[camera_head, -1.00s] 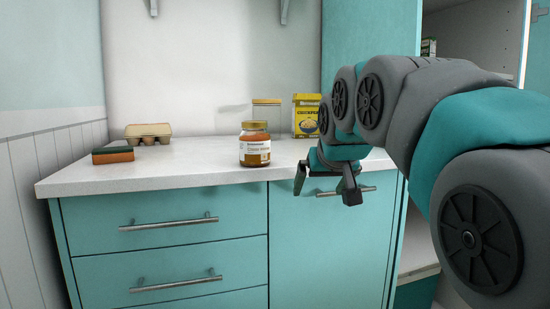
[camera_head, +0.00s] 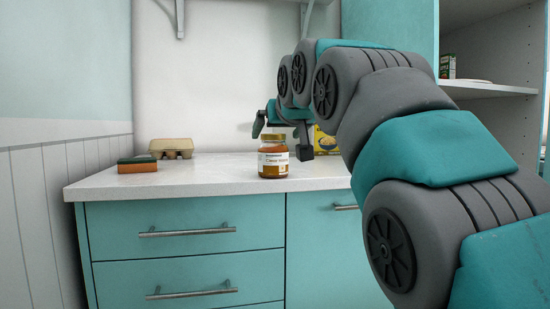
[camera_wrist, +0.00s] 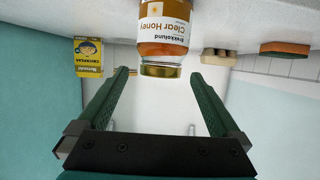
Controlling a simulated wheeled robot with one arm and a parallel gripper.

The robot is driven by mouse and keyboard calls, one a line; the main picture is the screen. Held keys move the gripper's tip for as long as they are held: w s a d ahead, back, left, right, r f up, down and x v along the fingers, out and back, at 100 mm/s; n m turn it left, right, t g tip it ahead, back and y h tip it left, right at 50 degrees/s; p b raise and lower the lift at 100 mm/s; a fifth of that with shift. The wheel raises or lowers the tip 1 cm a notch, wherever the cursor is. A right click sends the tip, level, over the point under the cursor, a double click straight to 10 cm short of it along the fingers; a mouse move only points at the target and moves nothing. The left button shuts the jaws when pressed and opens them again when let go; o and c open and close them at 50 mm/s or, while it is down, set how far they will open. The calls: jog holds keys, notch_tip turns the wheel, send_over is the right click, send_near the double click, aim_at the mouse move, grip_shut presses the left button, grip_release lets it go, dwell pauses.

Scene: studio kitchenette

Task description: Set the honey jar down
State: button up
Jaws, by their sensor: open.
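The honey jar (camera_head: 273,161), amber with a gold lid and a white label, stands upright on the white counter near its front edge. My gripper (camera_head: 282,144) is open and empty in the head view, its fingers above and around the level of the jar's lid. In the wrist view the honey jar (camera_wrist: 163,38) appears upside down, beyond the fingertips of my open gripper (camera_wrist: 162,72). The label reads "Clear Honey".
A yellow chickpea box (camera_head: 325,143) stands behind my gripper, partly hidden; it also shows in the wrist view (camera_wrist: 88,57). An egg carton (camera_head: 171,148) and an orange and green sponge (camera_head: 138,164) are at the left of the counter (camera_head: 215,177).

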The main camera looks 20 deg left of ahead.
aim_at(270, 144)
jog(key=shift+x, duration=3.85)
jog(key=shift+s+f, duration=0.15)
grip_shut()
